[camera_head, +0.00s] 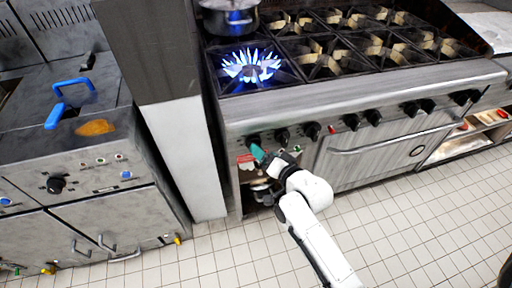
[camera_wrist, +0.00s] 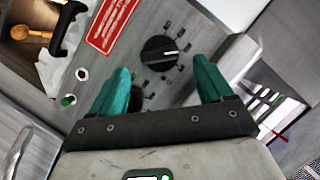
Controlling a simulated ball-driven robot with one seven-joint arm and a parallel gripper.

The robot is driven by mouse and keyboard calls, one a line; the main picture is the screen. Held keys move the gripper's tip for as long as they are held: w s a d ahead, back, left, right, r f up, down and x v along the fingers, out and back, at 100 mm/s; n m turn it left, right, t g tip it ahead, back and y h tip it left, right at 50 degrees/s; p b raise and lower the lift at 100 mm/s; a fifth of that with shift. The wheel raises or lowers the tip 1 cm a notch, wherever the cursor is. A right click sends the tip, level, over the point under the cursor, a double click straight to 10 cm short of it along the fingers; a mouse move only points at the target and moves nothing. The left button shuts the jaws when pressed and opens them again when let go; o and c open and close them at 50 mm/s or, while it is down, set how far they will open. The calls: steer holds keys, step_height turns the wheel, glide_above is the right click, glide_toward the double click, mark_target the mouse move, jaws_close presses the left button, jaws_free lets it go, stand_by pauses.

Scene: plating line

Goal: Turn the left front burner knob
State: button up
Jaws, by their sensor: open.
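The range's front panel (camera_head: 340,112) carries a row of black knobs in the head view. The leftmost knob (camera_head: 253,139) is right by the teal fingertips of my gripper (camera_head: 258,152), which partly cover the panel below it. In the wrist view my gripper (camera_wrist: 163,80) has its two teal fingers spread, with nothing between them. A round black knob (camera_wrist: 158,50) with a pale pointer line lies just beyond the fingertips. A second dark knob (camera_wrist: 136,98) is partly hidden by the left finger. I cannot tell whether either finger touches a knob.
The left front burner (camera_head: 250,67) has a blue flame. A pot (camera_head: 229,18) stands behind it. A red label (camera_head: 245,160) is on the panel near my gripper; a red label also shows in the wrist view (camera_wrist: 108,24). A fryer (camera_head: 100,165) stands left. The tiled floor is clear.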

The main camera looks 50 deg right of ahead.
steer(key=x, duration=0.5)
steer(key=shift+w+d, duration=0.1)
steer(key=shift+w, duration=0.2)
steer(key=c, duration=1)
